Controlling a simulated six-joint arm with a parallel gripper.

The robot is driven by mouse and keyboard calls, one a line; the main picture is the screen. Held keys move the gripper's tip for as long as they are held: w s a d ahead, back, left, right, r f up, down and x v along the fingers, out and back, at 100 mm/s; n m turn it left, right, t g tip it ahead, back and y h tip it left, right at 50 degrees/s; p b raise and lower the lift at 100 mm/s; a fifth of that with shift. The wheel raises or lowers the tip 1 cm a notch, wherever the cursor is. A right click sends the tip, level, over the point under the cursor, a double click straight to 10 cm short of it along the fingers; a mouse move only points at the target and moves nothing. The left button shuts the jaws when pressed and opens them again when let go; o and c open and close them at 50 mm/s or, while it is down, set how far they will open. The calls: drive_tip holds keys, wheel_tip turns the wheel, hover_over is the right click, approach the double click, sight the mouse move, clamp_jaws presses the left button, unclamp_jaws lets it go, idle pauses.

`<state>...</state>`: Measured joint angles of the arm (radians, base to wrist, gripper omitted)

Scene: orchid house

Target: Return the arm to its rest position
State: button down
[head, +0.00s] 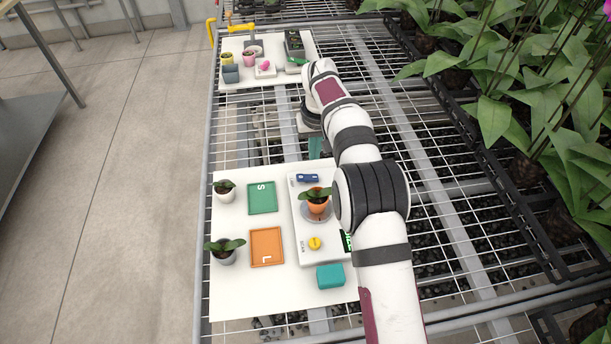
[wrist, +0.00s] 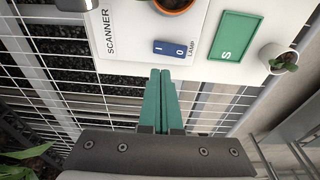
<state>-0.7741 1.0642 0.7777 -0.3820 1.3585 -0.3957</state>
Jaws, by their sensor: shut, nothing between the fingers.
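My arm reaches forward over the wire bench in the head view. My gripper (wrist: 160,75) shows in the wrist view with its two teal fingers together and nothing between them. In the head view a bit of teal finger (head: 316,147) shows below the arm, just behind the scanner board's far edge. In the wrist view the fingertips point toward the scanner board (wrist: 122,28), close to the blue lamp switch (wrist: 175,48) in the picture. The fingertips look apart from the board, but I cannot tell their height.
An orange pot with a plant (head: 317,206) stands on the scanner. Green S tray (head: 263,198), orange L tray (head: 267,247), two potted plants (head: 225,190) (head: 224,256) and a teal block (head: 330,276) are nearby. A far board (head: 238,83) holds small items. Leafy plants (head: 495,115) crowd the right.

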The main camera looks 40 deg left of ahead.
idle(0.3)
drive_tip(key=s+d+r+m, duration=0.35)
drive_tip(key=d+r, duration=0.35)
drive_tip(key=d, duration=0.5)
drive_tip(key=s+d+r+m, duration=0.2)
drive_tip(key=d+r+m, duration=0.35)
drive_tip(key=d, duration=0.75)
drive_tip(key=s+d+m, duration=0.2)
drive_tip(key=s+d, duration=0.2)
drive_tip(key=s, duration=0.4)
drive_tip(key=s+d+f+m+g, duration=0.1)
drive_tip(key=s+d, duration=0.3)
drive_tip(key=s, duration=0.3)
drive_tip(key=s+d+m, duration=0.2)
drive_tip(key=s+d, duration=0.2)
drive_tip(key=s, duration=0.4)
drive_tip(key=shift+s+d+f+m+y, duration=0.3)
drive_tip(key=shift+s+d+f, duration=0.05)
drive_tip(key=shift+f, duration=0.05)
